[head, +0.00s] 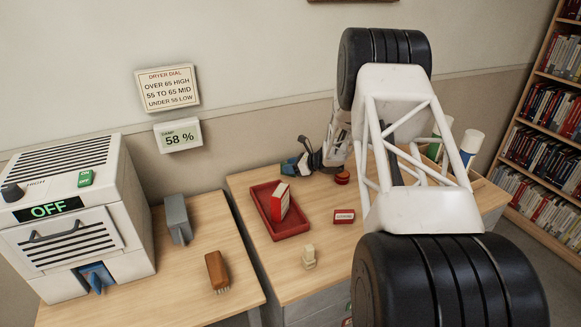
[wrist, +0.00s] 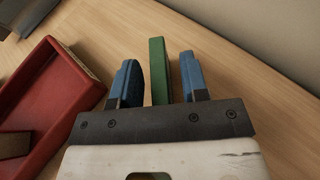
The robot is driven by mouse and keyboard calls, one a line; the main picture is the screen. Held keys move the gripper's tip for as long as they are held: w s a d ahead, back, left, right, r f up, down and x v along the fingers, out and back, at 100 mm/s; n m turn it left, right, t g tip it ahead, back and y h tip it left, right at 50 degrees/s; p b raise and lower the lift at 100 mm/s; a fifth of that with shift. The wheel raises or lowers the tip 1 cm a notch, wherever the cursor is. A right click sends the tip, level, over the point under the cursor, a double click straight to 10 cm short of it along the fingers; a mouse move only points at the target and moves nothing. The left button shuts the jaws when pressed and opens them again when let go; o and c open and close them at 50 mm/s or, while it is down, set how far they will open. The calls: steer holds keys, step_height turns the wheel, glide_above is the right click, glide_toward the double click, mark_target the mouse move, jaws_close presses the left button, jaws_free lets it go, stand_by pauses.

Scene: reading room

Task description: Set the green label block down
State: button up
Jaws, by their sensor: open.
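The green block (wrist: 159,70) is in the wrist view, between the two blue fingers of my gripper (wrist: 158,80). A gap shows on each side of it, so the fingers are open around it and apart from it. The block appears to be at the wooden table top, seen from above, and its label face is not visible. In the head view my gripper (head: 294,166) is low at the back left of the right table (head: 330,270), just behind the red tray (head: 279,230).
The tray, also at left in the wrist view (wrist: 62,110), holds a red and white box (head: 280,202). A red block (head: 344,216), a pale wooden piece (head: 309,257) and red discs (head: 342,177) are nearby. The dryer (head: 75,215), grey object (head: 178,219) and brush (head: 216,269) occupy the left table.

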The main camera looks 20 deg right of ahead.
steer(key=shift+r, duration=0.15)
steer(key=shift+v, duration=0.85)
steer(key=v, duration=1)
steer(key=shift+d+r, duration=0.1)
steer(key=s+a+r+m+t+h, duration=0.15)
steer(key=a+r+m+h, duration=0.3)
steer(key=r+m, duration=0.45)
steer(key=a+r+m+t+h, duration=0.2)
steer(key=a+r+m+h, duration=0.4)
steer(key=r, duration=0.5)
steer(key=s+a+r+m+g+h, duration=0.1)
steer(key=s+r+m+g, duration=0.1)
steer(key=s+r+m, duration=0.45)
steer(key=s+a+m+g, duration=0.2)
steer(key=s+a+m, duration=0.4)
steer(key=s, duration=0.7)
steer(key=s+a+f+m+g+y, duration=0.1)
steer(key=s+a+m+g, duration=0.2)
steer(key=s+a+m, duration=0.4)
steer(key=s+a+f+m+g+y, duration=0.1)
steer(key=s+a+m+g, duration=0.2)
steer(key=s, duration=1.8)
steer(key=a+m, duration=0.3)
steer(key=m, duration=0.4)
steer(key=shift+a+f+m, duration=0.25)
steer(key=shift+a+m, duration=0.05)
steer(key=shift+m, duration=0.05)
